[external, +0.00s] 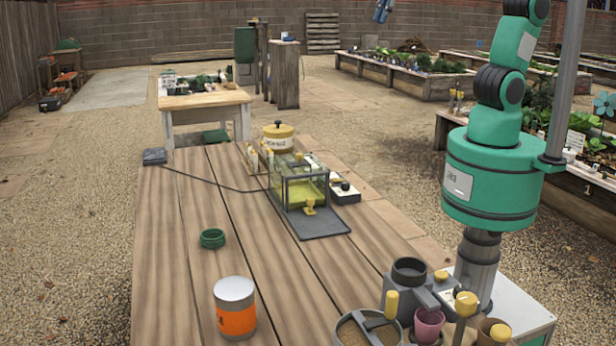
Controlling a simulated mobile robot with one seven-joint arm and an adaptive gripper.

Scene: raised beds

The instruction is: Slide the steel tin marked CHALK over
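A steel tin (234,306) with a pale metal lid and an orange band stands upright at the near left of the wooden table. Its lettering is mostly turned away, so I cannot read CHALK on it. A yellow lidded canister (278,138) with a dark knob and a pale label stands at the far end; its lettering is too small to read. My teal arm rises at the right and leaves the frame at the top. I cannot make out my gripper in this view, and nothing is seen touching the steel tin.
The plank table (170,270) has bare room left of and beyond the tin. A green ring (212,238) lies behind it. A clear-walled box (300,185) stands on a dark mat, with a cable running left. A grey device (408,275) and pots (429,325) crowd the near right.

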